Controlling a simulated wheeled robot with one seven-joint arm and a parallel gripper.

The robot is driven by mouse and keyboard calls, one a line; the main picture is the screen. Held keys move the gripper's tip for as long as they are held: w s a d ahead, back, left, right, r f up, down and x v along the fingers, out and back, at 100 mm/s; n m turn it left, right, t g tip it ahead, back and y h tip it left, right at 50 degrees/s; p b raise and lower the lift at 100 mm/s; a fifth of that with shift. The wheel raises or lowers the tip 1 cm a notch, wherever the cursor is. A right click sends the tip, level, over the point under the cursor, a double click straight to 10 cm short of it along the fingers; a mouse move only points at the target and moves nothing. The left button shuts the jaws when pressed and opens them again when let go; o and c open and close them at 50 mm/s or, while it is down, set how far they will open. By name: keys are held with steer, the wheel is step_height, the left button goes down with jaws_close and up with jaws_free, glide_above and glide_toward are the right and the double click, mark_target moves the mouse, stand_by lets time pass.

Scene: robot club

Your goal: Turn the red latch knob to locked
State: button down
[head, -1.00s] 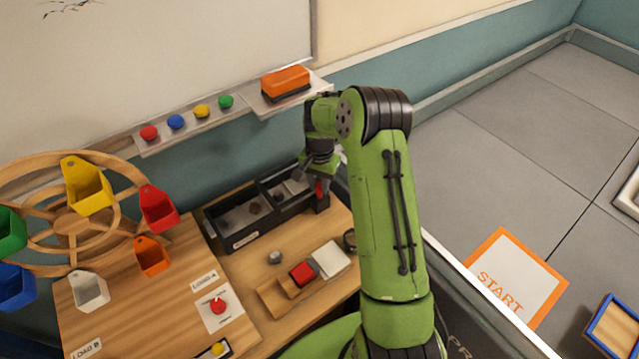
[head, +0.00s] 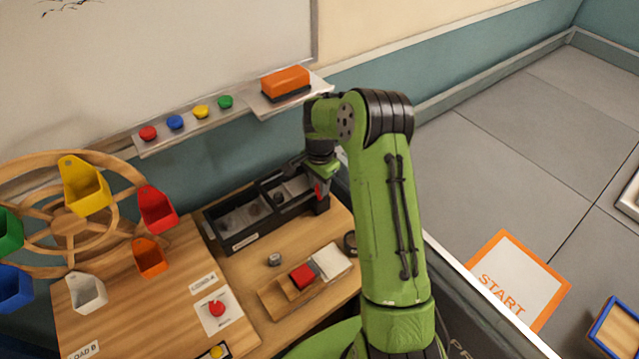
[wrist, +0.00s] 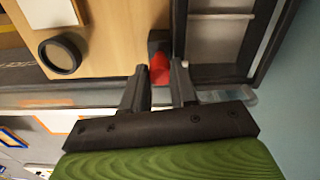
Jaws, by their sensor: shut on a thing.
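A red knob (wrist: 160,69) sits at a small black block (wrist: 158,40) beside the black compartment box in the wrist view. It also shows as a small red patch (head: 319,190) at the box's right end in the head view. My gripper (wrist: 161,72) is shut on this knob, with one finger on each side of it. The fingers partly cover the knob, and I cannot read its lock position. A second red knob (head: 217,308) stands on a white plate on the wooden board, away from my gripper.
The black compartment box (head: 240,243) lies along the wall. A wooden tray (head: 272,303) with a red and a white block is in front. A round dark-rimmed cup (wrist: 60,55) is near my gripper. A wooden wheel (head: 70,225) with coloured bins stands left.

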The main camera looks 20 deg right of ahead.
steer(key=c, duration=1.2)
jaws_free()
steer(key=shift+o, duration=0.2)
step_height(320, 180, up, 16)
steer(key=p, duration=0.2)
steer(key=shift+p, duration=0.35)
steer(key=shift+f, duration=0.1)
